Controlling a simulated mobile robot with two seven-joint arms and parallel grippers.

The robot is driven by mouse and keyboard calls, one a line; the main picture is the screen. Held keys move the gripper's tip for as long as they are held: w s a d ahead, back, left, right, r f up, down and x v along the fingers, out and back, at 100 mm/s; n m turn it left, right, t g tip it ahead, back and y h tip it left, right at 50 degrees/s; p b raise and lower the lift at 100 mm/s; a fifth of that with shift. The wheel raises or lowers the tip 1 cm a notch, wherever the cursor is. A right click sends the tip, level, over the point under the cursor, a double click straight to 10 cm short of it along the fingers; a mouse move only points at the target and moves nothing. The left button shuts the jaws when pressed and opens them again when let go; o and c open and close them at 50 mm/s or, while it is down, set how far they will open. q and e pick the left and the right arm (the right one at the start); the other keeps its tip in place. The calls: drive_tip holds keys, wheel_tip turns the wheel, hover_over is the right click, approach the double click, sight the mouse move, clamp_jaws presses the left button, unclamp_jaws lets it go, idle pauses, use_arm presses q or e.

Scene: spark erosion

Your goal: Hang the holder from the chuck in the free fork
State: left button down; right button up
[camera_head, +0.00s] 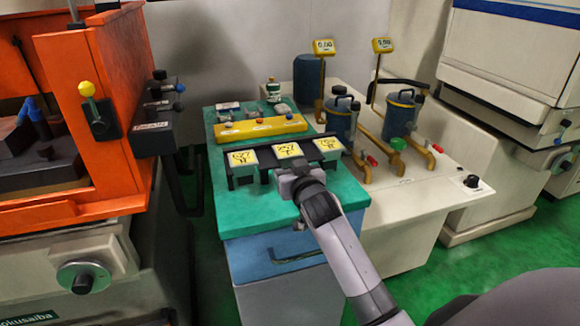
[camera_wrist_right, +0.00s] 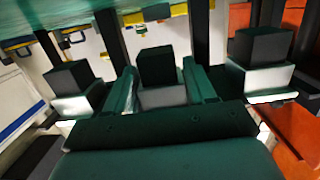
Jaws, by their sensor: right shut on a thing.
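The black rack (camera_head: 230,176) stands at the front of the teal cabinet top. Three holders with yellow labels sit in a row at it: a left one (camera_head: 243,159), a middle one (camera_head: 288,150) and a right one (camera_head: 328,145). My right gripper (camera_head: 298,172) is at the middle holder. In the right wrist view, the fingers of my right gripper (camera_wrist_right: 160,88) are shut on the middle holder's block (camera_wrist_right: 157,65), black above and grey below. Neighbouring holders show on its left (camera_wrist_right: 72,80) and right (camera_wrist_right: 262,50). Whether the middle holder rests fully in its fork is hidden. My left gripper is out of view.
A yellow bar (camera_head: 260,129) lies behind the rack on the teal cabinet (camera_head: 245,216). The orange machine (camera_head: 130,90) stands close on the left. Blue canisters (camera_head: 342,120) with yellow pipes and displays stand on the pale unit at right.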

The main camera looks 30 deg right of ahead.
drive_tip(key=shift+w, duration=0.1)
idle(0.8)
drive_tip(key=o, duration=1.8)
drive_tip(key=shift+f, duration=0.15)
drive_tip(key=shift+c, duration=0.2)
drive_tip(key=shift+p+v, duration=0.85)
drive_tip(key=shift+v, duration=0.35)
drive_tip(key=shift+f+v, duration=0.15)
drive_tip(key=shift+v, duration=0.45)
drive_tip(key=shift+f+v, duration=0.15)
drive_tip(key=shift+v, duration=0.5)
drive_tip(key=shift+f+v, duration=0.2)
drive_tip(key=shift+v, duration=1.1)
drive_tip(key=shift+f+v, duration=0.15)
drive_tip(key=shift+v, duration=1.15)
drive_tip(key=shift+a+f, duration=0.1)
